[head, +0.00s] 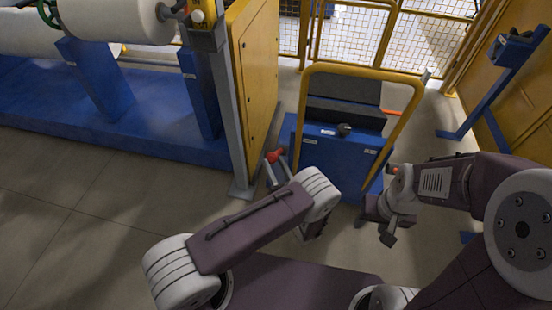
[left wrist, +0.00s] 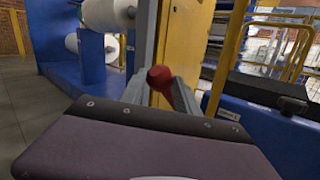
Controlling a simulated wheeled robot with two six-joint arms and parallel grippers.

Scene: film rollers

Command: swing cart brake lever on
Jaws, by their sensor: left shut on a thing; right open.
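The cart (head: 335,150) is a blue box with a yellow tubular frame, in the middle of the head view. A red knob (head: 275,155), apparently the end of the brake lever, shows at the cart's left side. In the left wrist view the red knob (left wrist: 159,77) sits between the two grey fingers. My left gripper (head: 276,163) is shut on this knob. My right gripper (head: 384,224) is open and empty, low beside the cart's right side.
A yellow cabinet panel (head: 258,85) with a grey post stands close left of the knob. White film rollers (head: 115,18) on a blue base (head: 150,130) are further left. A yellow mesh fence (head: 420,42) closes the back. Floor at left is clear.

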